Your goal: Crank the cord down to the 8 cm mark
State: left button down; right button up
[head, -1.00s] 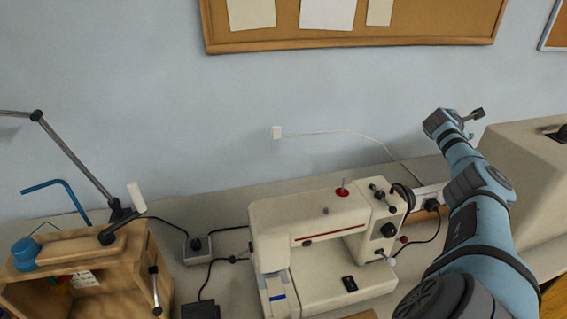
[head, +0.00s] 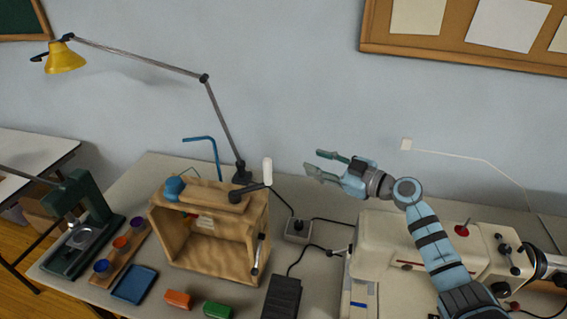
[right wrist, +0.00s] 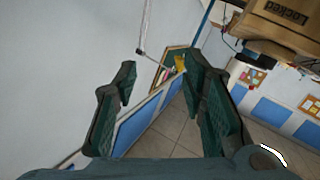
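A wooden box (head: 168,240) stands on the table in the head view, open at the front. On its top are a wooden block, a blue knob (head: 174,187) and a black crank arm with an upright white handle (head: 267,172). A small pale card (head: 204,222) shows inside; I cannot read any cord mark. My right gripper (head: 322,162) is open and empty, to the right of the white handle and apart from it. My left gripper is not in view.
A sewing machine (head: 385,240) stands under my right arm. A black pedal (head: 282,298) and a small grey box (head: 298,231) with cables lie between it and the wooden box. A yellow lamp (head: 66,58) reaches over from behind. A green press (head: 85,215) stands at left.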

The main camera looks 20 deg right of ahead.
aim_at(271, 170)
jog(key=a+y, duration=0.1)
jog(key=a, duration=0.2)
jog(key=s+a+r+g+y+b, duration=0.1)
jog(key=a+y, duration=0.1)
jog(key=a, duration=0.2)
jog(key=s+a+g+y, duration=0.1)
jog(key=a+y, duration=0.1)
jog(key=a, duration=0.1)
jog(key=shift+s+a+r+m, duration=0.15)
jog(key=shift+s+r+m, duration=0.05)
jog(key=shift+r+m, duration=0.1)
jog(key=x, duration=0.4)
jog(key=shift+w+f+p, duration=0.3)
jog(key=shift+f+p, duration=0.05)
jog(key=shift+w+a, duration=0.1)
jog(key=shift+a, duration=0.25)
jog(key=shift+d, duration=0.15)
jog(key=shift+c, duration=1.4)
jog(key=shift+f, duration=0.1)
grip_shut()
